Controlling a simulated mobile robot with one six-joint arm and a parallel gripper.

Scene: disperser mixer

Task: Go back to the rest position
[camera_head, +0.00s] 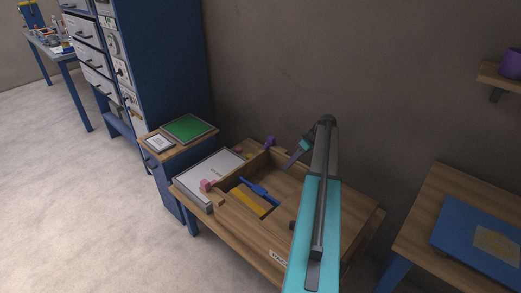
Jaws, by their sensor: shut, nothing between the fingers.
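My teal and dark grey arm rises from the bottom of the head view, over the right part of a wooden workbench (355,205). At its upper end the arm bends down to the left. My gripper (289,164) hangs there over the back of the bench, small in the picture, shut and empty. It appears apart from the objects on the bench. My arm hides part of the bench's right side.
The bench holds a blue tool (259,191), a yellow block (250,202), a pink piece (206,185) and a white panel (208,168). Floor at left is clear.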

